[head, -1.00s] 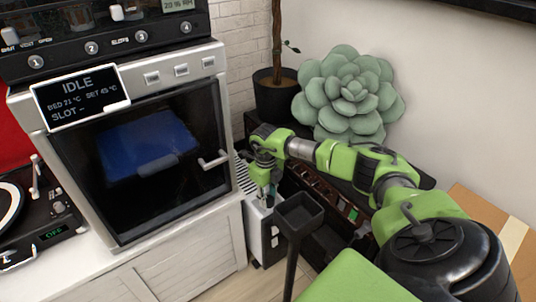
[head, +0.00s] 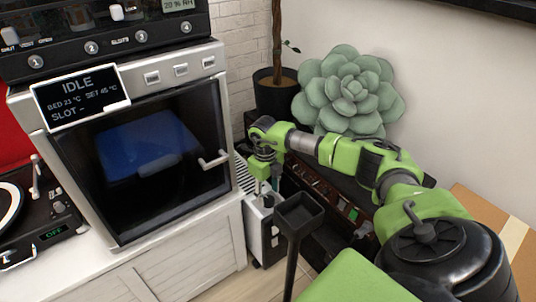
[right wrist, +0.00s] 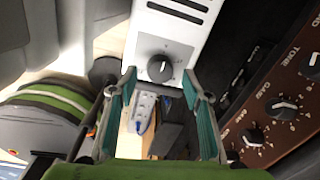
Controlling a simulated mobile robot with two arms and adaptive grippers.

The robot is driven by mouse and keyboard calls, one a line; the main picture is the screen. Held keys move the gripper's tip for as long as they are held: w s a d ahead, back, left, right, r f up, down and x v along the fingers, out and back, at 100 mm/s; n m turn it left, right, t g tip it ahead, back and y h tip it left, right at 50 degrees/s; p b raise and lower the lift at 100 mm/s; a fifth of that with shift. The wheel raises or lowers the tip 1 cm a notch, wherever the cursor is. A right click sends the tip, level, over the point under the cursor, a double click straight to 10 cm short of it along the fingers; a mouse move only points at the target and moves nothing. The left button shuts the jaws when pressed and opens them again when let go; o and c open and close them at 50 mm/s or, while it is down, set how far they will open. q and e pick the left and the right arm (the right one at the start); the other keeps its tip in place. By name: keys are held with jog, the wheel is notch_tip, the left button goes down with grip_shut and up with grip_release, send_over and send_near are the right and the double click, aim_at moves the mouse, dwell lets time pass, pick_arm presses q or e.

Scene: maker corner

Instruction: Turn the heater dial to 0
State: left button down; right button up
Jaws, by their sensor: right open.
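The white heater (head: 254,232) stands on the floor beside the oven cabinet in the head view. The right wrist view shows its white top panel (right wrist: 178,38) with vent slots and a round dark dial (right wrist: 158,69). Small marks surround the dial; I cannot read its setting. My right gripper (right wrist: 160,84) is open, with its two teal fingers on either side of the dial in that view and nothing held. Contact with the dial cannot be told. In the head view my right gripper (head: 263,187) hangs over the heater top. My left gripper is not in view.
The oven (head: 140,150) stands on a white cabinet (head: 185,262) to the left. A brown amplifier panel with knobs (right wrist: 283,105) lies close to the right of the heater. A black tray on a post (head: 298,214) stands in front. A plant pot (head: 275,98) is behind.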

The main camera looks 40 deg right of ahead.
aim_at(267, 200)
notch_tip(267, 200, up, 10)
jog(key=shift+a+f, duration=0.2)
jog(key=shift+a, duration=0.1)
dwell(0.4)
